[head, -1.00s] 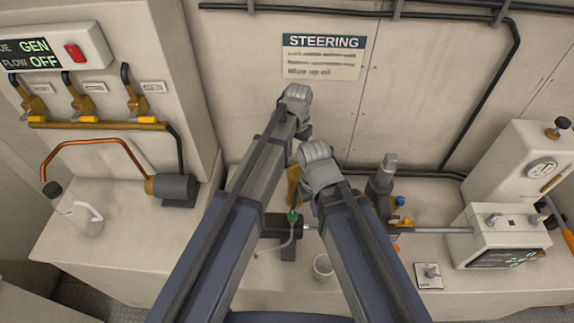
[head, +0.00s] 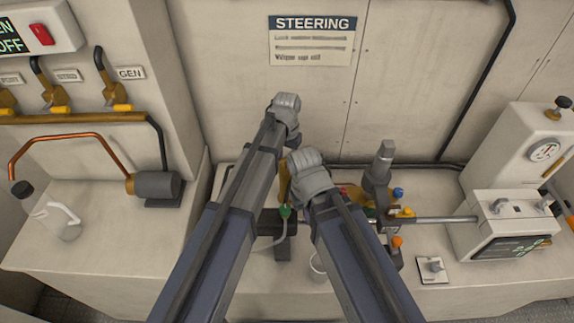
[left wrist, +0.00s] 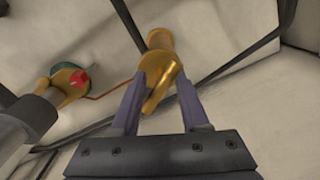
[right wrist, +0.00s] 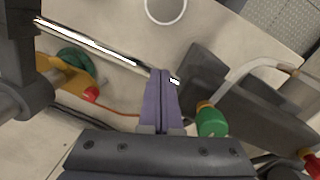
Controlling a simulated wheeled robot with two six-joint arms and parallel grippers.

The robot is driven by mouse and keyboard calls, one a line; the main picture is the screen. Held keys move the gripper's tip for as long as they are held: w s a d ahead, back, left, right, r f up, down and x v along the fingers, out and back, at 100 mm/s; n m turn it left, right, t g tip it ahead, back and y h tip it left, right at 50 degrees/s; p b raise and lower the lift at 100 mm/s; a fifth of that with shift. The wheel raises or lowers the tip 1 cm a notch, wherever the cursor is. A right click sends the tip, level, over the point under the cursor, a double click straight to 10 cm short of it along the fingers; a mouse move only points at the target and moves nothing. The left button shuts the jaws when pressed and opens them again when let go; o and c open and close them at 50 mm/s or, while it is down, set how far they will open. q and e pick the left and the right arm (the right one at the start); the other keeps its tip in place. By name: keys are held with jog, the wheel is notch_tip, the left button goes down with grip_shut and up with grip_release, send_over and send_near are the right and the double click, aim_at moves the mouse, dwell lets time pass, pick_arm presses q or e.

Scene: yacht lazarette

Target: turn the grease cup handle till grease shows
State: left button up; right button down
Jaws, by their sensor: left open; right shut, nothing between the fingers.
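A brass fitting (left wrist: 160,40) with a slanting brass handle (left wrist: 160,88), which looks like the grease cup, shows in the left wrist view. My left gripper (left wrist: 158,84) is open, with one finger on each side of the handle; I cannot tell whether they touch it. In the head view a brass part (head: 284,182) shows between my two arms, and my forearms hide most of what surrounds it. My right gripper (right wrist: 162,73) is shut and empty, its tips near a shiny rod (right wrist: 105,42). I can make out no grease.
A white cup (head: 317,267) stands near my right forearm. A green-capped fitting (right wrist: 211,122) with a pale hose is beside the right gripper. A grey-topped upright fitting (head: 383,160), coloured knobs and a white gauge box (head: 515,215) lie to the right. A bottle (head: 55,215) stands left.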

pick_arm(q)
jog(key=shift+c, duration=0.4)
grip_shut()
